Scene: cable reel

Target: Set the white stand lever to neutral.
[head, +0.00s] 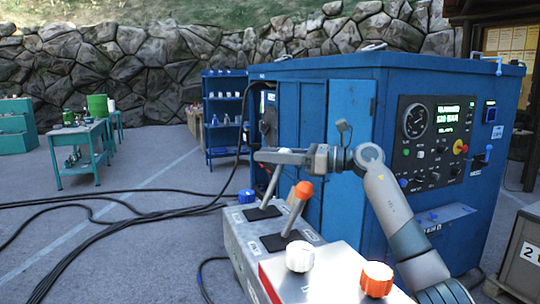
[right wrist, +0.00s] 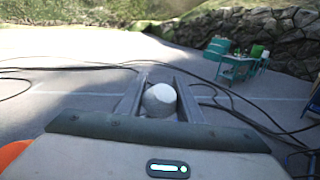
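The white stand lever (head: 271,186) rises from a black slot plate on the grey control stand (head: 240,240). Its shaft leans up and to the right in the head view, and its top is hidden behind my right gripper. My right gripper (head: 268,157) reaches in from the right at the top of this lever. In the right wrist view, the white round knob (right wrist: 160,100) sits between the two fingers (right wrist: 160,95), which lie close on both sides of it. The gripper looks shut on the knob. My left gripper is not in view.
An orange-knobbed lever (head: 303,190) stands just nearer on the stand. A white knob (head: 300,258) and an orange knob (head: 377,278) sit in front. The blue machine cabinet (head: 350,110) stands behind my right arm. Black cables (head: 110,225) cross the floor at left.

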